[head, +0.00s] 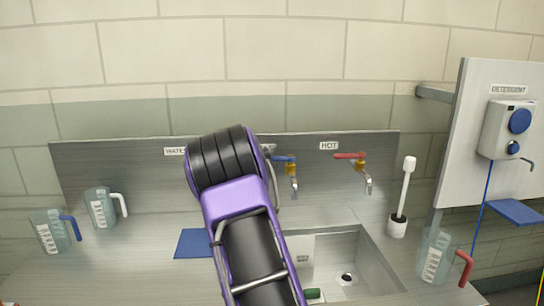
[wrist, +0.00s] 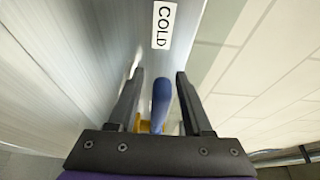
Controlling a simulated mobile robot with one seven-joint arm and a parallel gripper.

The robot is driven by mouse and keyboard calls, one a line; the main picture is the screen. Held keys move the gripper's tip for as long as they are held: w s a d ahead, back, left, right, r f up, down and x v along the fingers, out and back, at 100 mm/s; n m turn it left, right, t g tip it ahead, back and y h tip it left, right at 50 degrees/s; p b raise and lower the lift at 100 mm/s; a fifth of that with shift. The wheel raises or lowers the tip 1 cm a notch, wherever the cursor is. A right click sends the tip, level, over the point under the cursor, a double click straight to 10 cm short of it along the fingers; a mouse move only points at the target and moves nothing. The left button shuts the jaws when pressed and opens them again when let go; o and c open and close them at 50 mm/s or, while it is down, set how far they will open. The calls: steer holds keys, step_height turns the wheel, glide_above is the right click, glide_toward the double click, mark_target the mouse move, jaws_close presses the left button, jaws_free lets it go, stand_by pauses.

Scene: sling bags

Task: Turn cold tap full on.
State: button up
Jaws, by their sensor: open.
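The cold tap has a blue lever (head: 284,158) on a brass and chrome body (head: 293,183) at the steel splashback. In the head view the lever points left, and its left end is close to my arm. In the wrist view, the blue lever (wrist: 161,98) lies between the two dark fingers of my gripper (wrist: 160,76), which is open, with a gap on each side of it. Some brass of the tap (wrist: 146,126) shows below. The COLD label (wrist: 164,25) is ahead of the fingertips. My arm hides the gripper in the head view.
The hot tap with a red lever (head: 350,156) stands to the right. Below are a sink (head: 372,254) and a blue mat (head: 192,243). Jugs stand left (head: 100,208) and right (head: 437,255), with a white brush (head: 402,200) near the right jug.

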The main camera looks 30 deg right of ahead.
jaws_close()
stand_by(0.3)
stand_by(1.2)
